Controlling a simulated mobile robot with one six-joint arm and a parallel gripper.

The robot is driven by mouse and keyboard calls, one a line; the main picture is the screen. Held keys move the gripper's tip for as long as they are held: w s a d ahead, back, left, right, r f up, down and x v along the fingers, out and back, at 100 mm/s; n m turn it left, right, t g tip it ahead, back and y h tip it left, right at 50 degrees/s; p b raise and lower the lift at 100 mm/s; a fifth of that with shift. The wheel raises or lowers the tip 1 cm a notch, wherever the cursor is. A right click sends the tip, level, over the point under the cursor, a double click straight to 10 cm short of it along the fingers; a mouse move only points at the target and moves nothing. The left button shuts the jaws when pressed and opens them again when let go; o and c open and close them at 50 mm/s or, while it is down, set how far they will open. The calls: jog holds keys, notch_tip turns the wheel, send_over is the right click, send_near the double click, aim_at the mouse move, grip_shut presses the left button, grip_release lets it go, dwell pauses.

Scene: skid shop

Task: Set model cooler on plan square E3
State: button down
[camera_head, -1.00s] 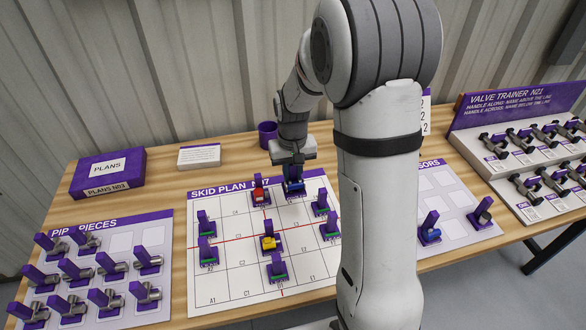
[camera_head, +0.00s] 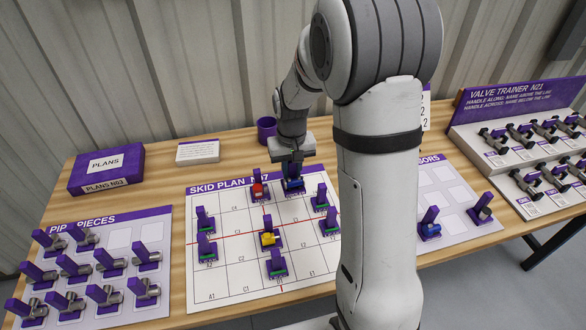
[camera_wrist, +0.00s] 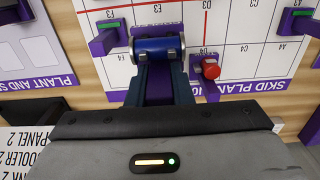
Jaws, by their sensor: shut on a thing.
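My gripper (camera_wrist: 160,85) is shut on the purple upright grip of the model cooler, a blue cylinder with pale ends (camera_wrist: 158,48). In the head view the model (camera_head: 293,185) is at the back part of the skid plan (camera_head: 220,285), right of a red model (camera_head: 258,189). In the wrist view it is by the E4 label, with the E3 label (camera_wrist: 118,3) farther out from the gripper. I cannot tell whether its base touches the board.
The red model (camera_wrist: 210,69) stands close beside my gripper. Several green-topped models and a yellow one (camera_head: 268,239) stand on the plan. A pipe-pieces board (camera_head: 120,235) is at left, a sensors board (camera_head: 455,205) and valve trainer (camera_head: 520,110) at right.

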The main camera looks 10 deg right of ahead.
aim_at(292, 184)
jog(key=shift+f+b, duration=2)
jog(key=shift+f, duration=0.7)
jog(key=shift+f, duration=0.15)
jog(key=shift+f+b, duration=1.35)
jog(key=shift+f, duration=0.3)
jog(key=shift+f+b, duration=0.55)
jog(key=shift+f, duration=0.2)
jog(key=c, duration=1.2)
grip_release()
jog(key=shift+r, duration=0.2)
jog(key=shift+r+p, duration=0.45)
